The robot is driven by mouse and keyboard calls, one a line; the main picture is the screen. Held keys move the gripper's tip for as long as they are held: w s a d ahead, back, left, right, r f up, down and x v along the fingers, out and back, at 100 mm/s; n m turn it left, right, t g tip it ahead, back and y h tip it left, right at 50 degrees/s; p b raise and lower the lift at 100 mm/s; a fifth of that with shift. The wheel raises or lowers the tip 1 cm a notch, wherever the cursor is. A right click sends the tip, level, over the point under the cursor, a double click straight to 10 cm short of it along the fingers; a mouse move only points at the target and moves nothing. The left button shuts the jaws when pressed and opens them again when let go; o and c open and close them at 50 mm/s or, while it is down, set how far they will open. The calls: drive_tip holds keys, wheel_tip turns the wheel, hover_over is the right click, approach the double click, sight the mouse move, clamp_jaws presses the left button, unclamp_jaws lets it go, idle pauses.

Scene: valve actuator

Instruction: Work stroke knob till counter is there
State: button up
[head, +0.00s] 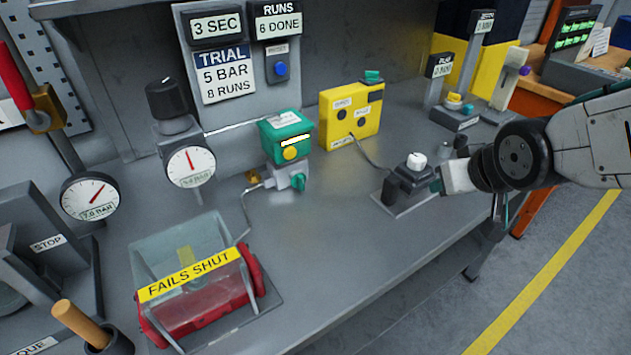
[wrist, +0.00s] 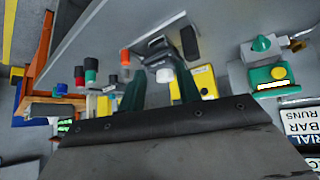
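The stroke knob appears to be the white round knob (head: 416,160) on a small dark block, which stands on a plate near the bench's front edge. In the wrist view, a white knob (wrist: 165,75) shows just beyond and between my fingertips. My gripper (head: 438,186) is right beside the block, low and to the right of the knob. In the wrist view its two dark green fingers (wrist: 159,88) are apart with nothing held. Whether a finger touches the block cannot be told. The counter (head: 279,23) on the back panel reads "RUNS 6 DONE".
A sign (head: 224,76) reads "TRIAL 5 BAR 8 RUNS"; a "3 SEC" display (head: 216,27) is above it. A yellow box (head: 351,113) is cabled towards the knob block. A green-topped valve unit (head: 287,138) and "FAILS SHUT" actuator (head: 195,285) stand left. Bare bench lies between.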

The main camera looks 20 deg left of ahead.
drive_tip(key=w+a+f+n+t+y, duration=0.1)
drive_tip(key=w+a+f+n+y, duration=0.2)
drive_tip(key=a, duration=0.8)
drive_tip(key=n+y, duration=0.2)
drive_tip(key=y, duration=0.2)
approach(303, 181)
drive_tip(key=shift+w+a+f, duration=0.15)
drive_tip(key=shift+a+f, duration=0.1)
drive_tip(key=shift+f, duration=0.2)
drive_tip(key=shift+t+y, duration=0.3)
drive_tip(key=x, duration=0.7)
drive_tip(key=shift+w+a+f, duration=0.1)
drive_tip(key=shift+w+a, duration=0.05)
clamp_jaws()
